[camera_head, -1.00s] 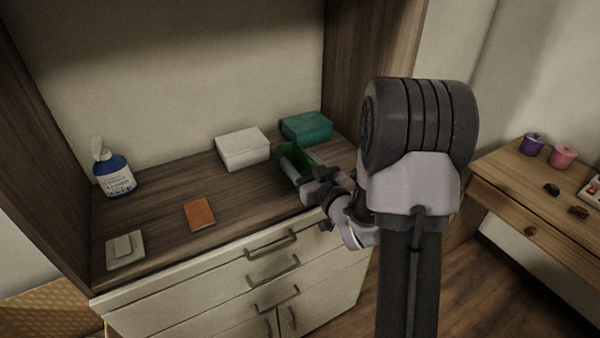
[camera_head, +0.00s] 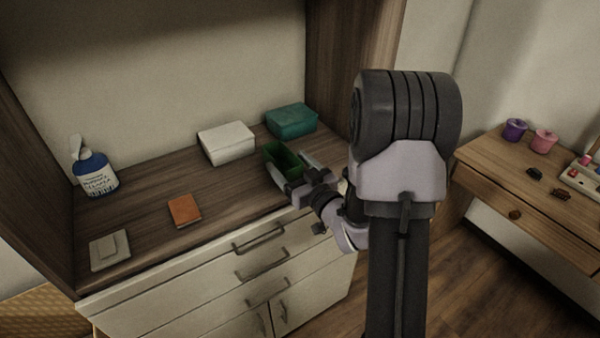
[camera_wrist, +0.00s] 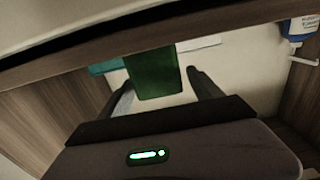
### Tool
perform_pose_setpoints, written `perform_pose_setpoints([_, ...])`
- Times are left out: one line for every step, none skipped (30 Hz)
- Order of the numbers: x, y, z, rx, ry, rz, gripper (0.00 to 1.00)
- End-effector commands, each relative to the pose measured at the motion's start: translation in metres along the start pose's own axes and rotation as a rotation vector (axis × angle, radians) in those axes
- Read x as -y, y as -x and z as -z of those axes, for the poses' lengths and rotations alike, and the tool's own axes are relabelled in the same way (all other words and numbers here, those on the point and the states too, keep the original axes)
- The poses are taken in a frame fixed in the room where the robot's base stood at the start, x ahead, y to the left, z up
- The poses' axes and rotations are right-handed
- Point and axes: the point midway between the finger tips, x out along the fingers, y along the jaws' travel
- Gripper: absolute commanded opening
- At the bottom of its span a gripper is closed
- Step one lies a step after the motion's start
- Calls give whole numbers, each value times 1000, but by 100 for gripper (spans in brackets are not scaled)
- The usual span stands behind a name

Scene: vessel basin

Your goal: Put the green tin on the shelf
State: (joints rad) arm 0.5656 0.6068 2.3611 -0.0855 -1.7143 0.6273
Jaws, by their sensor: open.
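The green tin (camera_head: 284,160) is a dark green, open-topped box. In the head view it appears to stand on the wooden shelf top (camera_head: 150,215), near the right end and in front of the teal box. My gripper (camera_head: 295,171) is open around the tin, with one finger on each side of it. In the wrist view the tin (camera_wrist: 153,74) sits between the two spread fingers (camera_wrist: 164,92), with a clear gap to the right finger. Contact with the left finger cannot be told. The tin's near lower part is hidden by my gripper.
A teal box (camera_head: 291,121) and a white box (camera_head: 226,142) stand behind the tin. A blue-labelled bottle (camera_head: 95,174), an orange block (camera_head: 184,211) and a pale stacked piece (camera_head: 110,250) are to the left. The wood between them is clear. The cabinet's right wall (camera_head: 350,60) is close.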

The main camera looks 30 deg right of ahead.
Motion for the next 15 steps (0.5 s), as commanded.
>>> perform_pose_setpoints([-2,13,2,3,-2,-4,74])
perform_pose_setpoints([-2,22,2,3,-2,-5,74])
perform_pose_setpoints([-1,34,2,3,-3,-5,74])
perform_pose_setpoints([-2,42,2,3,-2,-6,74])
perform_pose_setpoints([-2,51,2,3,-3,-7,74])
perform_pose_setpoints([-2,63,2,4,-3,-6,74])
perform_pose_setpoints([-2,72,2,3,-3,-7,74])
perform_pose_setpoints([-2,79,4,3,-3,-7,74])
perform_pose_setpoints([-2,81,9,6,-6,-3,74])
perform_pose_setpoints([-2,83,9,6,-5,-2,74])
perform_pose_setpoints([-2,86,9,5,-5,-2,74])
perform_pose_setpoints([-1,89,9,5,-4,-1,74])
perform_pose_setpoints([-1,91,8,5,-4,-1,74])
perform_pose_setpoints([-1,93,7,3,-3,-1,74])
perform_pose_setpoints([-1,95,6,3,-3,-2,74])
